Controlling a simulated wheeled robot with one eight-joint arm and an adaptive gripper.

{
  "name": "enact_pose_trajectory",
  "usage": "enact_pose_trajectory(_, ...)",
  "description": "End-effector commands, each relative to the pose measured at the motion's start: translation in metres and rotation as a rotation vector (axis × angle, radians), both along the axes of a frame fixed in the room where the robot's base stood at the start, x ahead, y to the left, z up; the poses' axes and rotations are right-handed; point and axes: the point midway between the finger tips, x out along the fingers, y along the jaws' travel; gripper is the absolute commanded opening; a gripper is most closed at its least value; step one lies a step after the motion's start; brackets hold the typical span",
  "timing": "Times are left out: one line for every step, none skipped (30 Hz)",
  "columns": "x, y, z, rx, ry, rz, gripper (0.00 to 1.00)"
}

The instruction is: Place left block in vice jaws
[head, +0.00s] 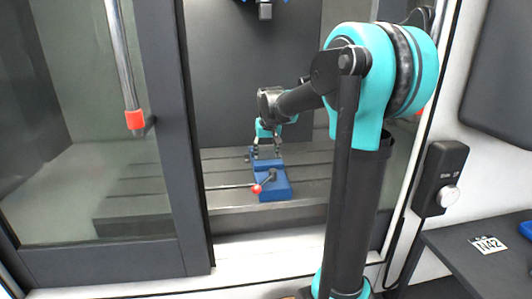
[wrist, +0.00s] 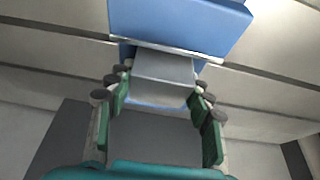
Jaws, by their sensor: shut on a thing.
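The blue vice (head: 274,184) stands on the slotted machine bed in the head view, with a handle that ends in a red knob (head: 257,189). In the wrist view its blue body (wrist: 180,25) fills the top, edged by a pale jaw strip. My gripper (head: 266,152) points down at the far end of the vice. In the wrist view my gripper's green-padded fingers are shut on a grey block (wrist: 163,72) from both sides. The block lies right at the pale jaw strip, with blue also showing below it. I cannot tell how deep it sits between the jaws.
The slotted machine bed (head: 140,190) is clear around the vice. A dark door frame (head: 182,150) stands left of the opening, with a red-ended handle (head: 135,119) on the door.

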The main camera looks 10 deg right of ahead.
Motion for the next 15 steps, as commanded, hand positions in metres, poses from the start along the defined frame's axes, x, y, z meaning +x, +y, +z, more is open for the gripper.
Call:
enact_pose_trajectory(0.0001, 0.0000, 0.0003, 0.000, 0.000, 0.000, 0.08)
enact_pose_trajectory(0.0001, 0.0000, 0.0004, 0.000, 0.000, 0.000, 0.08)
enact_pose_trajectory(0.0001, 0.0000, 0.0002, 0.000, 0.000, 0.000, 0.08)
enact_pose_trajectory(0.0001, 0.0000, -0.0002, 0.000, 0.000, 0.000, 0.08)
enact_pose_trajectory(0.0002, 0.0000, -0.0009, 0.000, 0.000, 0.000, 0.08)
enact_pose_trajectory(0.0002, 0.0000, -0.0020, 0.000, 0.000, 0.000, 0.08)
enact_pose_trajectory(0.0002, 0.0000, -0.0025, 0.000, 0.000, 0.000, 0.52)
enact_pose_trajectory(0.0002, 0.0000, -0.0022, 0.000, 0.000, 0.000, 0.56)
enact_pose_trajectory(0.0001, 0.0000, -0.0021, 0.000, 0.000, 0.000, 0.61)
enact_pose_trajectory(0.0001, 0.0000, -0.0021, 0.000, 0.000, 0.000, 0.65)
enact_pose_trajectory(0.0001, 0.0000, -0.0021, 0.000, 0.000, 0.000, 0.68)
enact_pose_trajectory(0.0001, 0.0000, -0.0021, 0.000, 0.000, 0.000, 0.72)
enact_pose_trajectory(0.0001, 0.0000, -0.0020, 0.000, 0.000, 0.000, 0.72)
enact_pose_trajectory(0.0001, 0.0000, -0.0020, 0.000, 0.000, 0.000, 0.72)
enact_pose_trajectory(0.0001, 0.0000, -0.0020, 0.000, 0.000, 0.000, 0.72)
